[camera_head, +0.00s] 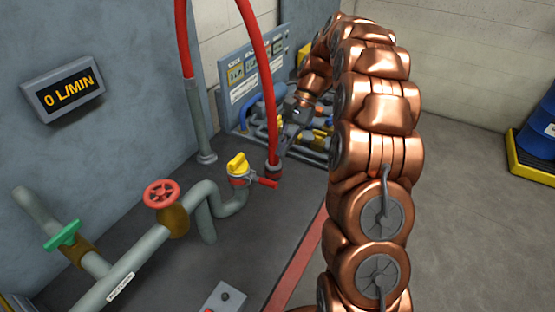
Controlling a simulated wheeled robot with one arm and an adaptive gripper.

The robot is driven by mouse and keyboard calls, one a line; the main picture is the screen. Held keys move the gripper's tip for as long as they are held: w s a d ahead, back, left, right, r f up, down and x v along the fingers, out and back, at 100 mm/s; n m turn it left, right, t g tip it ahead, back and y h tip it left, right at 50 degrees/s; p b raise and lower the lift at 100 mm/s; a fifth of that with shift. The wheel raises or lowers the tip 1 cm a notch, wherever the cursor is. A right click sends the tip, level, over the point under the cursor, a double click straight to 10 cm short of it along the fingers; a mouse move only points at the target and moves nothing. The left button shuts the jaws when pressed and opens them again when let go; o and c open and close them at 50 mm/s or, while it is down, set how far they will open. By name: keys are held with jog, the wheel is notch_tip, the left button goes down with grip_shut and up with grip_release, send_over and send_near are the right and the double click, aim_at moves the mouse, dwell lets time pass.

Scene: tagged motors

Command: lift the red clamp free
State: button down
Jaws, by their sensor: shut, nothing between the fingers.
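A small red piece (266,182), which looks like the red clamp, sits at the joint between the yellow-capped valve (238,168) and the lower end of the red hose (258,72). It points out to the right of the valve. My gripper (281,153) reaches down from the upper right, with its fingertips just above and right of the hose's dark end fitting (272,170). The gripper is shut and holds nothing. I cannot tell whether its fingertips touch the fitting. The fingertips are small and partly merge with the hose end.
A grey pipe with a red handwheel (160,194) and a green handle (62,235) runs at the left. A panel with pipes (250,80) stands behind my gripper. A grey box (225,298) is at the bottom.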

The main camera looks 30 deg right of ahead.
jog(key=shift+v, duration=1.55)
jog(key=shift+a+r, duration=0.1)
